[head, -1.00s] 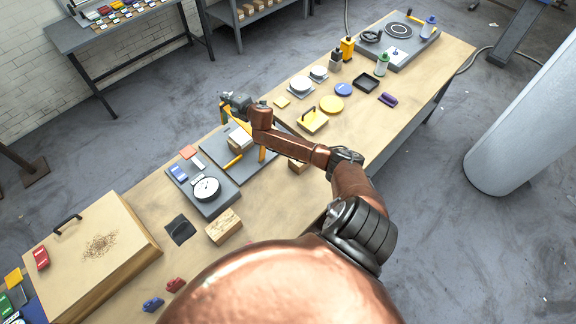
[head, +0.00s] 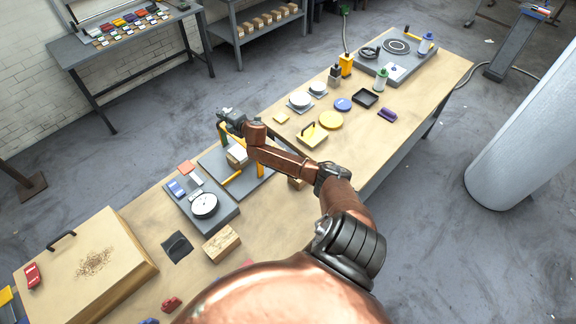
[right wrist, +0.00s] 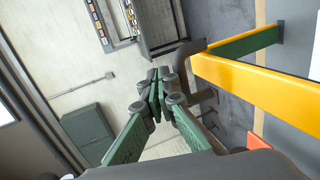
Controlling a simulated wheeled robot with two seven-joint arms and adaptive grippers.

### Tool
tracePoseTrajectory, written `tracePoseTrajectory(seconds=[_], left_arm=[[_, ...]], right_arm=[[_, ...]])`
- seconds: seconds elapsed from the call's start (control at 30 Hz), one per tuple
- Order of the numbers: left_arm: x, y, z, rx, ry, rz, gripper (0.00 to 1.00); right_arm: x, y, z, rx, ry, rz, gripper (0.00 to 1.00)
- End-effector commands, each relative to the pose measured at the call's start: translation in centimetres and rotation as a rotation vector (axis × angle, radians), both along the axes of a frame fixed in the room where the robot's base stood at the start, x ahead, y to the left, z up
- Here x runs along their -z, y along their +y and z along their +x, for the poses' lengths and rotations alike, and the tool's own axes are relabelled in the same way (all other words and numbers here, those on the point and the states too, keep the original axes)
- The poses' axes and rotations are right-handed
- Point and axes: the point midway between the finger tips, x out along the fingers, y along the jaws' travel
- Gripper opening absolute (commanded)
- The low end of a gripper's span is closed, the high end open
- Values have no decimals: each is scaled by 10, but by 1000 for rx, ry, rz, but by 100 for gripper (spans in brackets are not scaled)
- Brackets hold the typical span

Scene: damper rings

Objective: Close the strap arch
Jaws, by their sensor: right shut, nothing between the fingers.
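The strap arch (head: 261,169) is yellow and stands on a grey base plate (head: 211,160) in the middle of the bench. My right arm hides much of it in the head view. In the right wrist view the yellow strap (right wrist: 258,88) runs in from the right, close to the fingers, with a dark curved handle (right wrist: 183,57) at its near end. My right gripper (head: 224,116) is above the far side of the base plate. Its green fingers (right wrist: 158,78) are shut and empty, beside the handle; I cannot tell whether they touch it. My left gripper is out of view.
A pale block (head: 237,155) lies on the base plate, partly under my arm. A dial gauge (head: 204,205) on a grey plate and a wooden block (head: 221,244) stand in front. A large wooden box (head: 85,262) is at left.

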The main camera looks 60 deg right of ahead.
Motion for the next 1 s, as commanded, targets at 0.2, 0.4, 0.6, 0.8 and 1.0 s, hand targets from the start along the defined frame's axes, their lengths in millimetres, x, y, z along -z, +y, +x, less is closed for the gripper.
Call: tracePoseTrajectory(seconds=[0.2,0.4,0.6,0.8,1.0], left_arm=[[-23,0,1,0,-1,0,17],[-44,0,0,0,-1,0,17],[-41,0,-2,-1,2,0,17],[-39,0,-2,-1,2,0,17],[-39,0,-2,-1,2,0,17]], right_arm=[[-23,2,-2,-1,-1,0,0],[-55,3,-5,-4,-4,-6,0],[-94,9,-14,-8,-1,-6,0],[-123,12,-20,-8,-1,-2,0],[-135,12,-23,-6,0,-1,0]])
